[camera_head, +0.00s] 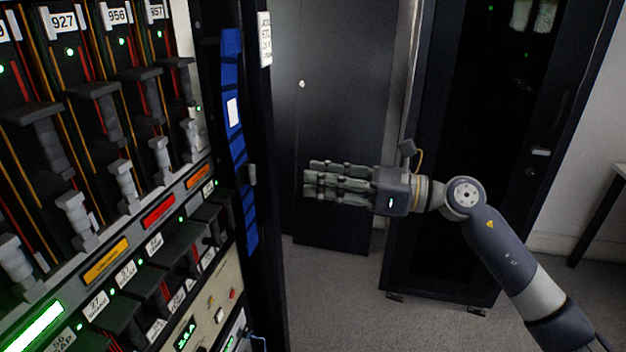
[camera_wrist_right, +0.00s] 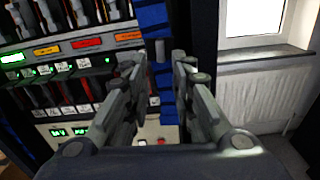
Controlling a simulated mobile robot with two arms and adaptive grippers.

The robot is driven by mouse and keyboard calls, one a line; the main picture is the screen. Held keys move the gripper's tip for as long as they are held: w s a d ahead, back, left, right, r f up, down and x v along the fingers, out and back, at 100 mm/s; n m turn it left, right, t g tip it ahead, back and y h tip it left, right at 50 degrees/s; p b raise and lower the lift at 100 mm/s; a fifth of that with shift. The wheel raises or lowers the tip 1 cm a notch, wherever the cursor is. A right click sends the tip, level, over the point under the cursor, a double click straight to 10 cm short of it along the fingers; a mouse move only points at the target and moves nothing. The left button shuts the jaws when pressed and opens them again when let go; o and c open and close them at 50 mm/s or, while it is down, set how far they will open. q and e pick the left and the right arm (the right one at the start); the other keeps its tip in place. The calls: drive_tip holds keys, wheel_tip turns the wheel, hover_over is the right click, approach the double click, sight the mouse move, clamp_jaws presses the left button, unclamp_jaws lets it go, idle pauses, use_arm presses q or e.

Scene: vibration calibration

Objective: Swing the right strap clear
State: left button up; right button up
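The blue strap (camera_head: 238,150) runs nearly upright along the right edge of the equipment rack in the head view. A small grey handle (camera_head: 252,175) sits at the strap's right side, and a white label is on the strap. In the right wrist view the strap (camera_wrist_right: 168,104) shows between my fingers, with the grey handle (camera_wrist_right: 160,50) near the fingertips. My right gripper (camera_head: 306,180) is to the right of the strap, pointing left, with a visible gap. Its fingers are apart and empty in the right wrist view (camera_wrist_right: 157,72). My left gripper is not in view.
The rack (camera_head: 90,250) with numbered modules, levers and lit labels fills the left side. A dark cabinet (camera_head: 455,150) stands behind my right arm. Grey floor (camera_head: 340,300) is clear below. A window (camera_wrist_right: 250,22) and radiator (camera_wrist_right: 248,95) show in the right wrist view.

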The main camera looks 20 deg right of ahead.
drive_tip(key=a, duration=0.1)
drive_tip(key=s+a+r+m+t+y+p, duration=0.1)
drive_tip(key=a, duration=0.1)
drive_tip(key=a+r+y+p, duration=0.1)
drive_tip(key=a, duration=0.1)
drive_tip(key=shift+s+a+r+m+t, duration=0.2)
drive_tip(key=shift+s+m+t, duration=0.1)
drive_tip(key=shift+m, duration=0.1)
clamp_jaws()
drive_tip(key=s+a+r+m+t+h+p, duration=0.1)
drive_tip(key=s+a+r+m+t+p, duration=0.2)
drive_tip(key=m+t, duration=0.4)
drive_tip(key=s+a+f+m+t+h+p, duration=0.2)
drive_tip(key=a+m+h+p, duration=0.1)
drive_tip(key=m+h, duration=1.05)
drive_tip(key=m+g+p, duration=0.4)
approach(238, 181)
drive_tip(key=w+a, duration=0.3)
drive_tip(key=w, duration=0.1)
drive_tip(key=d, duration=0.1)
drive_tip(key=w+y+p, duration=0.1)
drive_tip(key=shift+w+d+f, duration=0.2)
drive_tip(key=shift+w+f, duration=0.1)
drive_tip(key=shift+w+d+f, duration=0.15)
drive_tip(key=shift+w+d, duration=0.25)
drive_tip(key=shift+w, duration=0.05)
